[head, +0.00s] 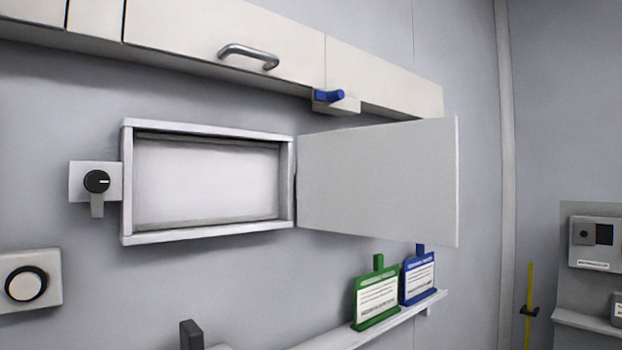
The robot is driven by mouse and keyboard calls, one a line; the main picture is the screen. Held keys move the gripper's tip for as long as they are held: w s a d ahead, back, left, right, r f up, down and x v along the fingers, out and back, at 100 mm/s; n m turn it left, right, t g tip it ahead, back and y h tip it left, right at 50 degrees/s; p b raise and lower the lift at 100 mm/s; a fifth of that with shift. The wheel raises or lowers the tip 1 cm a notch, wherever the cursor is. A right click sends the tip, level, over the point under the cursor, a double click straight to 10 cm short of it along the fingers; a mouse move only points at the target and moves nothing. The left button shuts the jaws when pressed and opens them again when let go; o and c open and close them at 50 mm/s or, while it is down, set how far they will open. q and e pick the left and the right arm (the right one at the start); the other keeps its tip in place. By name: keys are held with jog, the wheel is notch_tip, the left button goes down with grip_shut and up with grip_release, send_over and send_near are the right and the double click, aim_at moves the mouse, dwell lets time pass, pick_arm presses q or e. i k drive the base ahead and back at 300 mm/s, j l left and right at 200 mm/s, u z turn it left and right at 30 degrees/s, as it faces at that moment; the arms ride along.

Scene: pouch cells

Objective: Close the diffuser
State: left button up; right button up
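A shallow, empty white wall box (127,190) hangs in the middle left of the head view; it appears to be the diffuser. Its flat grey door panel (378,182) is hinged on the box's right side. The panel stands wide open, swung out to the right, so the box's front is uncovered. A black knob with a grey lever hanging down (97,183) sits on a plate at the box's left side. Neither of my grippers is in view.
Pale cabinets with a metal handle (249,56) run above the box. A blue lever (329,96) sits under them, close above the panel. A shelf (390,319) below the panel holds a green card (377,295) and a blue card (419,277). A round knob (26,284) is at lower left.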

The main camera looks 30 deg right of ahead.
aim_at(399, 181)
jog(key=l+u, duration=0.35)
jog(key=l, duration=0.15)
jog(key=l+u, duration=0.35)
jog(key=l, duration=0.15)
